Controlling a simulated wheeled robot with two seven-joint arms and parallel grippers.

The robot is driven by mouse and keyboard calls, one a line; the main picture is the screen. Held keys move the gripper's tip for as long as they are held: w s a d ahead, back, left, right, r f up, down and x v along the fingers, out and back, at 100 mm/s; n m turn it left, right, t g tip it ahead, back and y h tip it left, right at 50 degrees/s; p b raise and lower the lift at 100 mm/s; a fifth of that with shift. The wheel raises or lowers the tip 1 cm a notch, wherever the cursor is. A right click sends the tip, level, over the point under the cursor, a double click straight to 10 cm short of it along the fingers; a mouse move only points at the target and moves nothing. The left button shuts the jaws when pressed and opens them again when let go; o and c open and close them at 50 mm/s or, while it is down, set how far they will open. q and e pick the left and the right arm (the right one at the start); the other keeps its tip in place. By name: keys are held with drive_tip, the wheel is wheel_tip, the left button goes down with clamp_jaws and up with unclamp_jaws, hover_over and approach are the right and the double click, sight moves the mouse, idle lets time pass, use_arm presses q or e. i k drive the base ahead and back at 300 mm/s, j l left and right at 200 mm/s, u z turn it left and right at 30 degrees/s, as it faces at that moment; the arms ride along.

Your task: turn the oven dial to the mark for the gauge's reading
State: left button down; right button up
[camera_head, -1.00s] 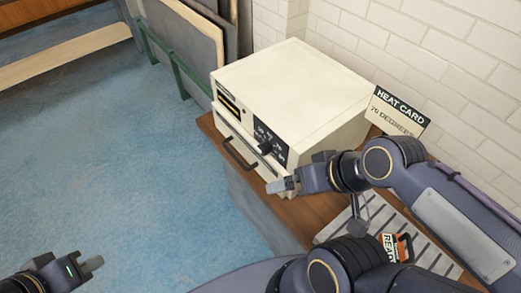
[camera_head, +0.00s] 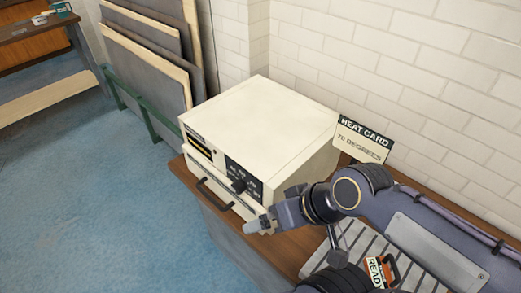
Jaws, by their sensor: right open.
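A cream oven (camera_head: 270,125) stands on the wooden bench with its front to the lower left. Its black dial (camera_head: 239,186) sits on a dark panel with small white marks. The marks and the pointer are too small to read. A dark window with a yellow strip (camera_head: 200,147) is further left on the front; I cannot tell whether it is the gauge. A heat card (camera_head: 363,140) behind the oven appears to read 70 degrees. My right gripper (camera_head: 256,226) is open and empty, below and right of the dial, apart from it. My left gripper is out of view.
A dark handle (camera_head: 214,195) juts from the oven's lower front. A slatted rack (camera_head: 372,247) and an orange-and-white READY tag (camera_head: 378,272) lie near my right arm. Boards (camera_head: 150,60) lean in a green rack (camera_head: 140,115) at the back. The blue floor at left is clear.

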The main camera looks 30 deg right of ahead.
sight(239, 187)
drive_tip(key=i+j+z, duration=0.1)
drive_tip(key=z, duration=0.35)
drive_tip(key=j+z, duration=0.4)
drive_tip(key=i+j+z, duration=0.1)
drive_tip(key=z, duration=0.35)
drive_tip(key=i+l, duration=0.1)
